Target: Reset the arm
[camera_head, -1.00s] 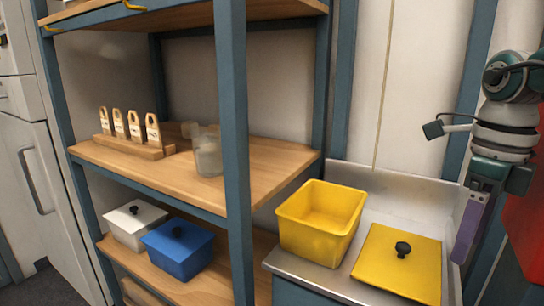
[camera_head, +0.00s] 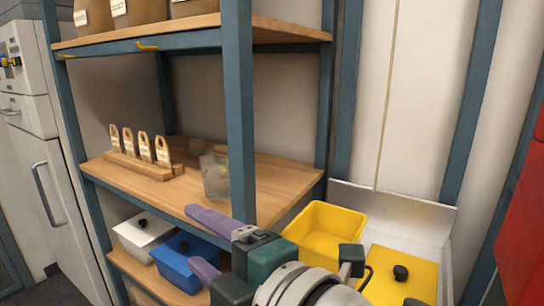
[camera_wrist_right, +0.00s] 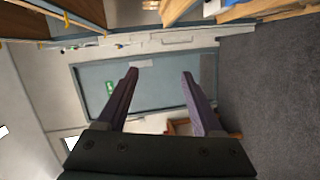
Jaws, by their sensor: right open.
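My right gripper (camera_head: 200,240) reaches in from the lower right of the head view, its two purple fingers apart and pointing left. It is in front of the shelf rack and partly covers the yellow bin and the blue box. In the right wrist view the two fingers (camera_wrist_right: 160,100) stand wide apart with nothing between them; a door and the grey floor show beyond. My left gripper is not in view.
A yellow bin (camera_head: 325,230) and yellow lid (camera_head: 410,275) lie on the metal counter at right.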

